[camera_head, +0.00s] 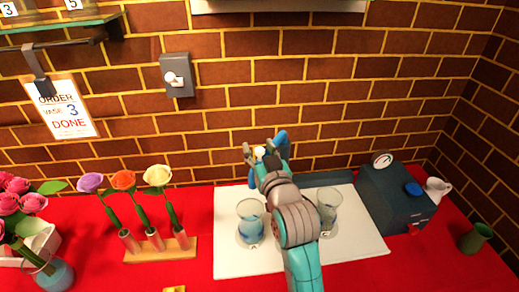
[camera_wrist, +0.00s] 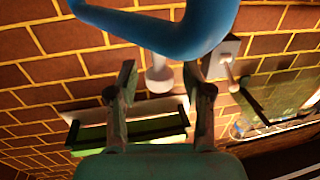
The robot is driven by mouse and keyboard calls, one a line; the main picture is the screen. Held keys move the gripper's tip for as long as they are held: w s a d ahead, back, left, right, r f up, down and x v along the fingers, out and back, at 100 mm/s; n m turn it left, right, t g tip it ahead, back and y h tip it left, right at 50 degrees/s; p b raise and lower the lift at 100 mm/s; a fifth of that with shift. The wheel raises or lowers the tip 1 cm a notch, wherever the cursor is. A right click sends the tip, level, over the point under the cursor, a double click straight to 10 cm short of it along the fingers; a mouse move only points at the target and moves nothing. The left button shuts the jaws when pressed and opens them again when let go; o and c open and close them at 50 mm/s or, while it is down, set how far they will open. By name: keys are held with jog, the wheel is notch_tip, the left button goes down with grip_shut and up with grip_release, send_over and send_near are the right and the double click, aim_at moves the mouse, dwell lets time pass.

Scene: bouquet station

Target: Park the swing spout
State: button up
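The swing spout (camera_wrist: 165,35) shows in the wrist view as a thick blue curved tube across the top. A white knob (camera_wrist: 160,76) is below it, between my gripper's fingers as seen there, with a visible gap on each side. In the head view, a blue part (camera_head: 281,141) and the white knob (camera_head: 260,152) show at my gripper (camera_head: 256,160), above the back of the white board. My gripper (camera_wrist: 160,84) is open. My arm hides much of the spout in the head view, and I cannot tell whether a finger touches it.
Two glasses (camera_head: 250,222) (camera_head: 328,205) stand on the white board (camera_head: 235,263), on either side of my arm. A dark blue machine with a gauge (camera_head: 397,195) is at the right. Flowers in a wooden rack (camera_head: 165,250) are at the left. A brick wall with a switch (camera_head: 177,76) is behind.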

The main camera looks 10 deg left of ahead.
grip_shut()
jog(key=shift+d, duration=0.2)
